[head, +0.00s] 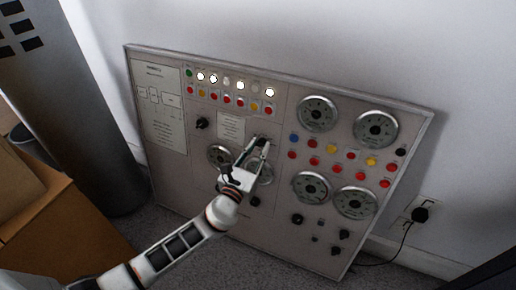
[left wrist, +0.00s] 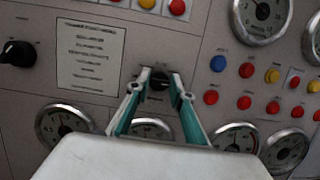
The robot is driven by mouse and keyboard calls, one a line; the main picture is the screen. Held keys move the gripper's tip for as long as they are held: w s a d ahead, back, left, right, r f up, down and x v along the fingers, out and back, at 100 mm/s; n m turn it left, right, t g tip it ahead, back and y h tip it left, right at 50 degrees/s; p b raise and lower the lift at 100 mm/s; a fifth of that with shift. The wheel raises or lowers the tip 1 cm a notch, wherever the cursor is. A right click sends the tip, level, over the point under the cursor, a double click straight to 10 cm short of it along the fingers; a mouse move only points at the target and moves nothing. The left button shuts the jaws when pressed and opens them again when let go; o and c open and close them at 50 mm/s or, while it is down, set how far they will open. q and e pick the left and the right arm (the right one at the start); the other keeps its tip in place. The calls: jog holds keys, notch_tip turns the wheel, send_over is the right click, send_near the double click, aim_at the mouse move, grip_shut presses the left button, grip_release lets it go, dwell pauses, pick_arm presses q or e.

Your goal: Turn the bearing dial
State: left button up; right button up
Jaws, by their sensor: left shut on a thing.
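A grey control panel (head: 270,215) leans upright against the wall in the head view. My left gripper (head: 260,143) reaches its middle, with the fingertips at the panel face. In the left wrist view the two fingers of my left gripper (left wrist: 160,76) stand on either side of a small black dial (left wrist: 159,83) and are shut on it. In the head view the fingertips mostly hide this dial. No label for it can be read. My right gripper is in neither view.
Another black knob (head: 202,123) sits left of the gripper, beside a printed label (head: 231,127). Round gauges (head: 317,113) and rows of coloured buttons (head: 332,149) surround the work spot. Cardboard boxes (head: 70,215) stand at left. A plug (head: 420,214) is in the wall at right.

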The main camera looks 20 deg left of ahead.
pick_arm(q)
jog(key=shift+w+r, duration=0.1)
jog(key=shift+r, duration=0.1)
jog(key=o, duration=1.1)
jog(key=shift+f, duration=0.1)
jog(key=shift+s+f, duration=0.15)
jog(key=shift+s, duration=0.15)
jog(key=s, duration=1.1)
jog(key=shift+s+a+f, duration=0.2)
jog(key=shift+a+f, duration=0.05)
jog(key=shift+f, duration=0.05)
